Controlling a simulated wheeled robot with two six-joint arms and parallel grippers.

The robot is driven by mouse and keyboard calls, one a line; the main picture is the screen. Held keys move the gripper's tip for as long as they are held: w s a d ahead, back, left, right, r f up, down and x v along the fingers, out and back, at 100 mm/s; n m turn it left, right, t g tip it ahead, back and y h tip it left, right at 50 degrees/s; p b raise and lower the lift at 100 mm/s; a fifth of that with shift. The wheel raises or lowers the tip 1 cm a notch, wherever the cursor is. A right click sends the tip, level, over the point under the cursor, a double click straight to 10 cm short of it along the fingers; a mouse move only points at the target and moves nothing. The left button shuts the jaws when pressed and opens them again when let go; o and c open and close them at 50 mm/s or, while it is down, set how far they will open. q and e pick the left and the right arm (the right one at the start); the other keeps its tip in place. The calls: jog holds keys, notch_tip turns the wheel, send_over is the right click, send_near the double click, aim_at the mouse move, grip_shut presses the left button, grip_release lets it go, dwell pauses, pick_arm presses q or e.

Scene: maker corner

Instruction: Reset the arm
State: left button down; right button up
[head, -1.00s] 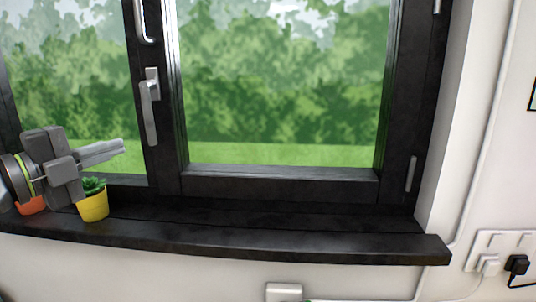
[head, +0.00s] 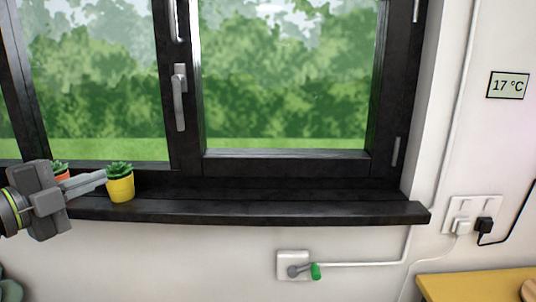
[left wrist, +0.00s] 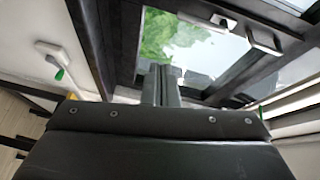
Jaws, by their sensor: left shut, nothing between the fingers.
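My left gripper (head: 88,183) is at the left of the head view, in front of the window sill. Its fingers are together with nothing between them, and they point right. Their tips appear just left of the yellow pot in the picture; I cannot tell whether they touch it. In the left wrist view the closed fingers (left wrist: 161,86) point toward the window glass. My right gripper is in neither view.
A yellow pot with a succulent (head: 121,188) stands on the dark sill (head: 300,212). An orange pot (head: 60,175) is partly hidden behind my gripper. A wall box with a green-tipped lever (head: 315,271) is below the sill. A yellow surface (head: 470,286) is at lower right.

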pick_arm(q)
jog(key=s+a+f+n+g+y, duration=0.1)
jog(key=s+f+n+y, duration=0.15)
jog(key=f, duration=0.65)
jog(key=s+f+n+g+y, duration=0.1)
jog(key=f+n, duration=0.3)
jog(key=f, duration=0.5)
jog(key=s+a+f+n+g+y, duration=0.15)
jog(key=f+n, duration=0.25)
jog(key=f, duration=0.6)
jog(key=s+d+f+n+g+y, duration=0.1)
jog(key=s+f+n+g+y, duration=0.4)
jog(key=s+f, duration=0.55)
jog(key=s+d+f+n+g, duration=0.1)
jog(key=s+f+n+g, duration=0.2)
jog(key=s+f+n, duration=0.75)
notch_tip(320, 180, down, 21)
jog(key=s+a+m+g+p, duration=0.1)
jog(key=s+a+m, duration=0.1)
jog(key=s+m, duration=0.15)
jog(key=s+d+f+g+p, duration=0.1)
jog(key=s+f, duration=1.3)
jog(key=shift+s+d+f+h, duration=0.2)
jog(key=shift+d+f+h, duration=0.1)
jog(key=shift+d, duration=0.1)
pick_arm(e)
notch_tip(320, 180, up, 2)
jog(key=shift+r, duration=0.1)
